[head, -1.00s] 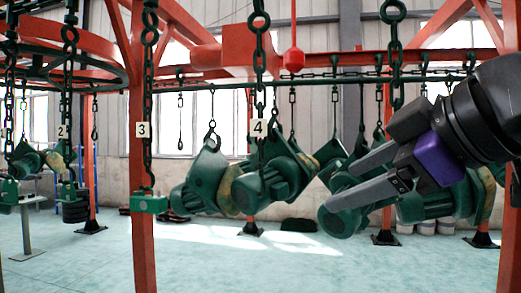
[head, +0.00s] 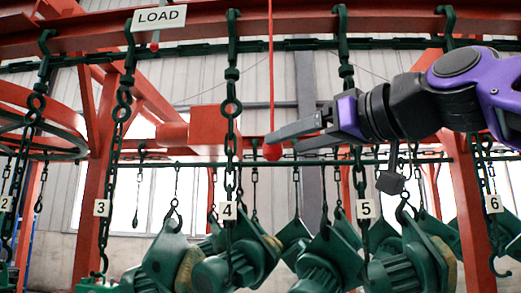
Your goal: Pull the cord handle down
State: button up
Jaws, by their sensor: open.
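The cord handle is a red ball (head: 272,152) on a thin red cord (head: 271,70) that hangs from above the top edge of the head view. My gripper (head: 283,142) reaches in from the right with its fingers pointing left. It is open. Its upper fingertip is at the height of the ball's top, where the cord meets it, and the lower finger ends just right of the ball. I cannot tell whether either finger touches the ball or the cord, or how they compare in depth.
Dark chains with number tags hang in a row from a red beam (head: 385,22). A chain (head: 231,60) with tag 4 hangs just left of the ball. A LOAD sign (head: 159,17) is on the beam, with a smaller red knob (head: 154,47) below. Green hoist units (head: 235,260) hang below.

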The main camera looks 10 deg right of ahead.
jog(key=x, duration=0.8)
jog(key=shift+p, duration=0.3)
jog(key=shift+w+a, duration=0.1)
jog(key=shift+w, duration=0.05)
grip_shut()
dwell(0.8)
